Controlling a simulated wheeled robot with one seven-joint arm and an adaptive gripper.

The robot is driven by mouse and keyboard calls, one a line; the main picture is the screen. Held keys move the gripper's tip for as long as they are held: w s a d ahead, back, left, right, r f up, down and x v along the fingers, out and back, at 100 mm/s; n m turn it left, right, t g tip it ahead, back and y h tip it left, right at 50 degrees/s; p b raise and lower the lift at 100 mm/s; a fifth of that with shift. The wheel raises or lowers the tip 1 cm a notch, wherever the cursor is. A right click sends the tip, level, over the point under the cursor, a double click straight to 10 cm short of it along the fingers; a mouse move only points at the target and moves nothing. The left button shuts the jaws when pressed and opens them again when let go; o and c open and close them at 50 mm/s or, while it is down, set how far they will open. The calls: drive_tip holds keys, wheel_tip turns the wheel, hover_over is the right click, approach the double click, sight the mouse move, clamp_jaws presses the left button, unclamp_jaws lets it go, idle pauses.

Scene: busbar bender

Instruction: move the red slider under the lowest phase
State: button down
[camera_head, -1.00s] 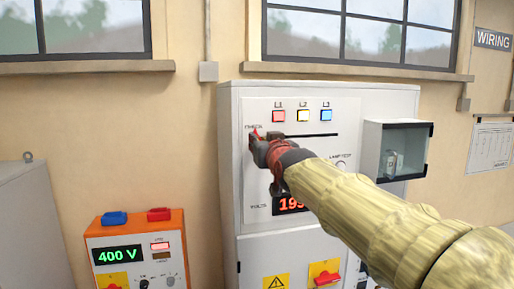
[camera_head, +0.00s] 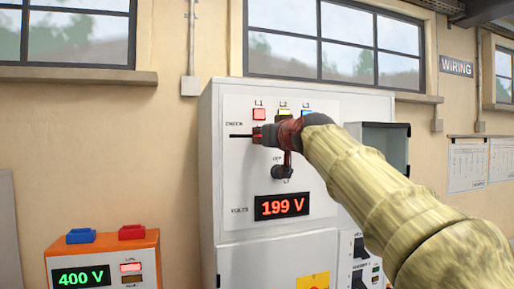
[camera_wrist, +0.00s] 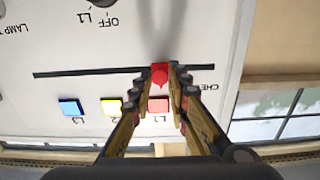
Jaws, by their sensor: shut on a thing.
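The red slider (camera_wrist: 160,74) sits in a black slot (camera_wrist: 90,72) on the white panel. In the wrist view, which is upside down, the slider lines up with the red L1 lamp (camera_wrist: 158,104). The yellow L2 lamp (camera_wrist: 110,107) and blue L3 lamp (camera_wrist: 70,107) are farther along the row. My gripper (camera_wrist: 162,69) is shut on the slider, one finger on each side. In the head view my gripper (camera_head: 264,135) is below the L1 lamp (camera_head: 259,114) and hides most of the slider. The voltage display (camera_head: 281,206) reads 199 V.
A dark selector knob (camera_head: 283,172) is just below my gripper, with OFF and L1 among its labels. A glass-fronted box (camera_head: 387,144) stands to the right of the panel. An orange 400 V unit (camera_head: 104,262) is at lower left. Slot lengths on both sides of the slider are clear.

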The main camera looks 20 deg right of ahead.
drive_tip(key=d+b, duration=0.4)
drive_tip(key=d, duration=1.2)
drive_tip(key=shift+d+r, duration=0.2)
drive_tip(key=shift+d, duration=0.15)
drive_tip(key=c, duration=1.7)
unclamp_jaws()
drive_tip(key=shift+d+f, duration=0.15)
drive_tip(key=s, duration=1.2)
